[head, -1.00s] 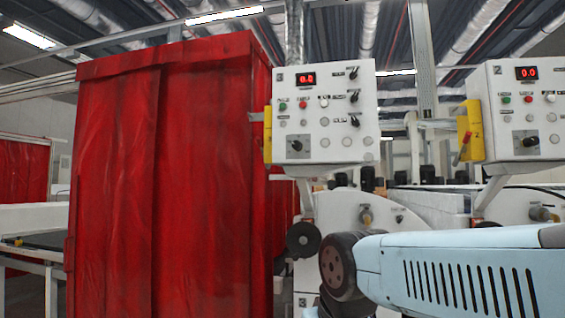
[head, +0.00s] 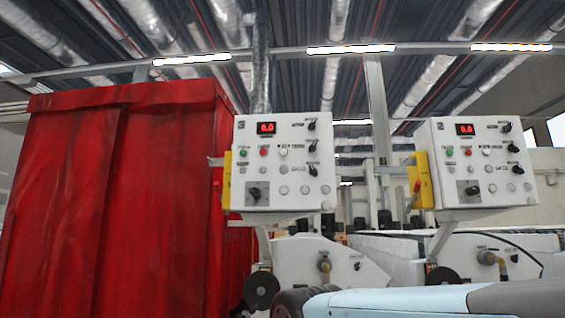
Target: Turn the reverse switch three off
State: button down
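Two white control panels stand side by side. The left control panel (head: 268,198) and the right control panel (head: 520,192) each have a red display, small buttons and black knobs. The left panel has a column of black knobs at its right side, a top knob (head: 312,125), a middle knob (head: 313,146) and a lower knob (head: 313,170). A larger black switch (head: 254,192) sits on a grey plate at its lower left. The labels are too small to read, so I cannot tell which one is the reverse switch. My gripper is out of view; only part of my arm shows at the lower right.
A red curtained enclosure (head: 115,200) fills the left side. Yellow boxes are on the left sides of both panels. White machine housings (head: 300,262) with dark round handwheels stand below the panels. The space in front of the panels looks clear.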

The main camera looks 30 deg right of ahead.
aim_at(313, 147)
jog(key=z, duration=1.6)
jog(key=k, duration=1)
jog(key=u, duration=0.9)
jog(key=i, duration=1)
jog(key=u, duration=0.1)
